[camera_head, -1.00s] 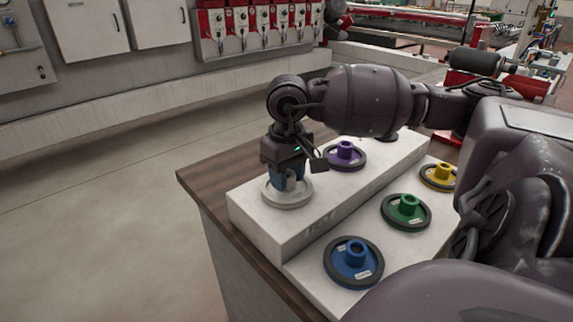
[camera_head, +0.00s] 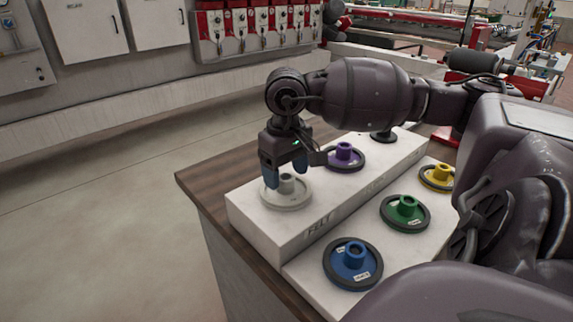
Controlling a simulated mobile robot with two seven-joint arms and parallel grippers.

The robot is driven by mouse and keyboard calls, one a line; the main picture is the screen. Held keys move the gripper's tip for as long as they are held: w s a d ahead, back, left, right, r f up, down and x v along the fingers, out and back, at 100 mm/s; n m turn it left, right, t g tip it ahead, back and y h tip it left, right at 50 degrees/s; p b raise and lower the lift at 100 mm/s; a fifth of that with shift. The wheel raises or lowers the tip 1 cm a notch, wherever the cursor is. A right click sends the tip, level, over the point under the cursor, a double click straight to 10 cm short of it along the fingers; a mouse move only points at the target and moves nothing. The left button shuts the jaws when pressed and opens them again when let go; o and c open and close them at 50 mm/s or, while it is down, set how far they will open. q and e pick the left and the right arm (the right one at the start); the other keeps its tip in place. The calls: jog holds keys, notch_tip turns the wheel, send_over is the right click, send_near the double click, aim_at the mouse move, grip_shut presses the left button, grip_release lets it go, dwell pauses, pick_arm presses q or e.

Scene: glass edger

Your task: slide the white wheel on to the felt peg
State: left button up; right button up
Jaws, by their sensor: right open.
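The white wheel (camera_head: 287,194) lies flat at the near left end of the raised white block (camera_head: 262,228), above the marking that seems to read FELT. Its hub stands up in the middle. I cannot see the felt peg; the wheel covers that spot. My right gripper (camera_head: 286,178) is just above the wheel, pointing down, with its blue fingertips spread apart on either side of the hub and nothing held between them. My left gripper is not in view.
A purple wheel (camera_head: 344,156) sits farther back on the same block, near a dark peg base (camera_head: 384,136). Blue (camera_head: 352,262), green (camera_head: 405,212) and yellow (camera_head: 437,177) wheels lie on the lower white step. The wooden table edge (camera_head: 205,186) is bare at left.

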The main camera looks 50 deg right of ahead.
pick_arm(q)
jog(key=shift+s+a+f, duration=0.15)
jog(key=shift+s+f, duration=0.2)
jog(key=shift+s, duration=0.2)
pick_arm(e)
notch_tip(320, 180, up, 9)
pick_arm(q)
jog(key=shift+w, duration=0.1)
pick_arm(e)
jog(key=shift+r, duration=0.1)
